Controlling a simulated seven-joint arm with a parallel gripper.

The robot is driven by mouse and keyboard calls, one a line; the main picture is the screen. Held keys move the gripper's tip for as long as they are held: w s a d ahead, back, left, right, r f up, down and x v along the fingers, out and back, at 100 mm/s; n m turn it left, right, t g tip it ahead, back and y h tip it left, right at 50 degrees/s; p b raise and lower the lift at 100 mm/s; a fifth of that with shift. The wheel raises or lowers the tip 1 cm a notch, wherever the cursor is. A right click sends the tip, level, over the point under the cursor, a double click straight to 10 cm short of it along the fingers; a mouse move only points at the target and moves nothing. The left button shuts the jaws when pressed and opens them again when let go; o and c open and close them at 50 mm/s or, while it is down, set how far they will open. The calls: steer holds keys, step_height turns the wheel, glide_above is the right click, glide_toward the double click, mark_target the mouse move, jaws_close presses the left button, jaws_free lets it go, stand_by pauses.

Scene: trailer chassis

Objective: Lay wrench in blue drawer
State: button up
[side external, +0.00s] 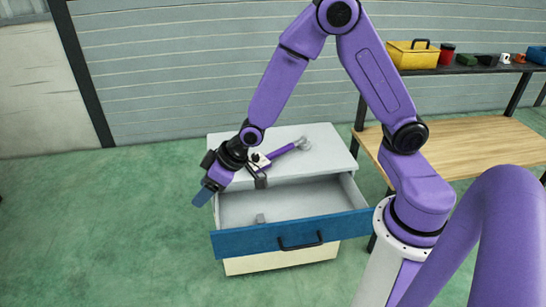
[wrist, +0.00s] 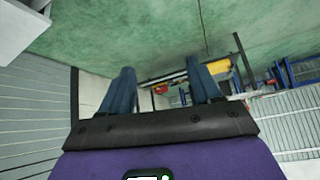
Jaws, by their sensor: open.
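The wrench (side external: 285,150), with a purple handle and a silver head, lies on the grey cabinet top (side external: 325,160); my wrist partly hides its near end. The blue drawer (side external: 240,243) below is pulled open, with a dark handle on its front. A small grey piece (side external: 260,218) shows inside it; I cannot tell what it is. My gripper (side external: 203,195) is at the cabinet's left edge, tilted down and left, away from the wrench. In the wrist view its two blue fingers (wrist: 160,68) are apart with nothing between them. The wrench is not visible there.
A cream drawer front (side external: 280,261) is below the blue one. At right stands a wooden bench (side external: 465,140) with a dark shelf holding a yellow toolbox (side external: 412,55), a red can (side external: 446,54) and other small items. Green floor (side external: 100,220) left of the cabinet is clear.

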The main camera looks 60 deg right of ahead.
steer(key=w+d+f+m+t+h, duration=0.3)
steer(key=w+d+f+m+t, duration=0.25)
steer(key=w+d+f, duration=0.75)
steer(key=m+t+h, duration=0.3)
steer(key=t+h, duration=0.2)
steer(key=h, duration=0.3)
glide_toward(257, 159)
steer(key=shift+x, duration=4.6)
steer(key=shift+f, duration=0.2)
jaws_close()
steer(key=shift+r, duration=0.1)
